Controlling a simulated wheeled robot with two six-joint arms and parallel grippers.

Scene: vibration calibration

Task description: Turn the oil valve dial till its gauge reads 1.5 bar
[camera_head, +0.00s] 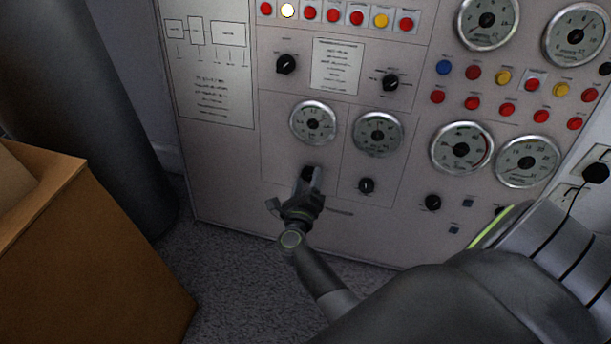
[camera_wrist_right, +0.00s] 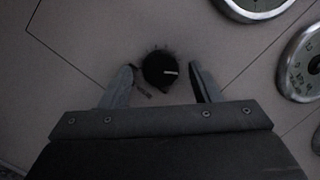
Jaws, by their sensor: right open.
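The dial, a black round knob (camera_wrist_right: 160,70) with a white pointer mark, sits on the panel in the right wrist view. It is between the two fingers of my right gripper (camera_wrist_right: 163,84), which is open with a gap on each side of the knob. In the head view the right gripper (camera_head: 309,180) is at the panel and the knob (camera_head: 307,172) is mostly hidden by it. The gauge (camera_head: 313,123) above the knob has a white face and metal rim; its needle reading is too small to tell. My left gripper is not in view.
Another gauge (camera_head: 377,133) with its own black knob (camera_head: 366,186) is just to the right. More gauges, knobs and coloured buttons fill the panel (camera_head: 230,170). A cardboard box (camera_head: 110,270) stands at the left, with grey carpet (camera_head: 235,290) between.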

